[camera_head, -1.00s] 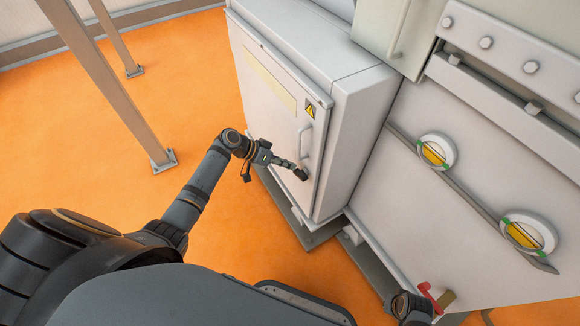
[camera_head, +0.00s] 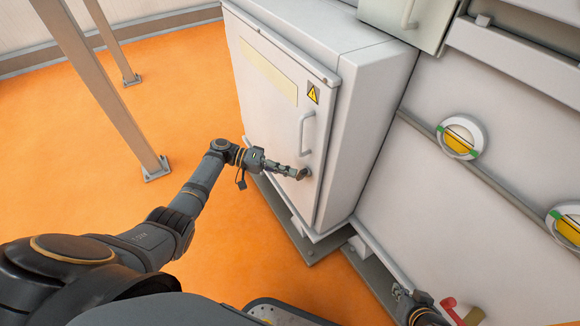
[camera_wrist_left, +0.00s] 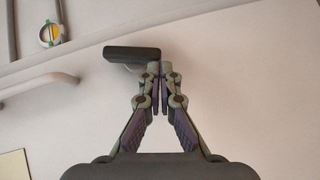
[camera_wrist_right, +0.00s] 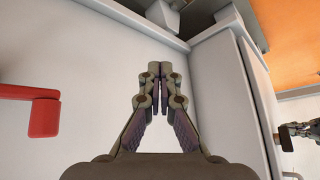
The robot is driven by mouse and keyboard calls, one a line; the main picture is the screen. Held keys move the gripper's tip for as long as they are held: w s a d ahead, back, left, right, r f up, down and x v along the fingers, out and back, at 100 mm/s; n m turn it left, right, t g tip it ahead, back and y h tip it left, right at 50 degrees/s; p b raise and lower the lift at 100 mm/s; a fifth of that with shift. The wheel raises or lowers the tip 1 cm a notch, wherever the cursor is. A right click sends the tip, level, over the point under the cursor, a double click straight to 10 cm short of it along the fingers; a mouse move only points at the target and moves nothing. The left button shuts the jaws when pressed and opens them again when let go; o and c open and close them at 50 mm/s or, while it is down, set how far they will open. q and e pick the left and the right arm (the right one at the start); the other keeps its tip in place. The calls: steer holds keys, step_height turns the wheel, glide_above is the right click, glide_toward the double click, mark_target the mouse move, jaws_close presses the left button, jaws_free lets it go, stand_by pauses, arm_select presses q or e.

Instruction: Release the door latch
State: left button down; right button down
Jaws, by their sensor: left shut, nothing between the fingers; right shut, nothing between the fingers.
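The cabinet door (camera_head: 268,118) is white and looks closed in the head view. The small dark door latch (camera_head: 305,174) sits low near its right edge, below the pull handle (camera_head: 306,132). In the left wrist view the latch (camera_wrist_left: 128,53) is a black bar lying sideways. My left gripper (camera_head: 296,172) is shut and empty, its tips at the latch's edge; whether they touch I cannot tell. These shut tips also show in the left wrist view (camera_wrist_left: 159,72). My right gripper (camera_head: 402,292) is shut and empty, low by the large cabinet, away from the latch.
A red lever (camera_head: 452,310) stands near my right gripper and shows in the right wrist view (camera_wrist_right: 42,115). Round yellow-and-green switches (camera_head: 460,137) sit on the large cabinet wall. A grey post (camera_head: 110,95) stands at the left. The orange floor (camera_head: 120,195) is open there.

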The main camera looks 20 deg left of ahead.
arm_select(q)
steer(key=shift+s+d+f+n+h+b, duration=0.2)
steer(key=shift+f+n+h+b, duration=0.2)
steer(key=shift+b, duration=0.2)
steer(key=shift+s+d+f+n+h+b, duration=0.15)
steer(key=shift+f+n+h+b, duration=0.2)
steer(key=shift+b, duration=0.25)
arm_select(e)
steer(key=shift+w+d+r+t, duration=0.2)
steer(key=shift+w+r+t, duration=1.75)
steer(key=shift+r, duration=1.15)
steer(key=shift+w+d+r+t, duration=0.15)
steer(key=shift+w+r+t, duration=1.35)
steer(key=shift+w+r, duration=1.2)
steer(key=shift+w+d+r+t, duration=0.2)
steer(key=shift+w+r+t, duration=1.55)
steer(key=shift+r, duration=1.75)
arm_select(q)
steer(key=shift+w, duration=0.1)
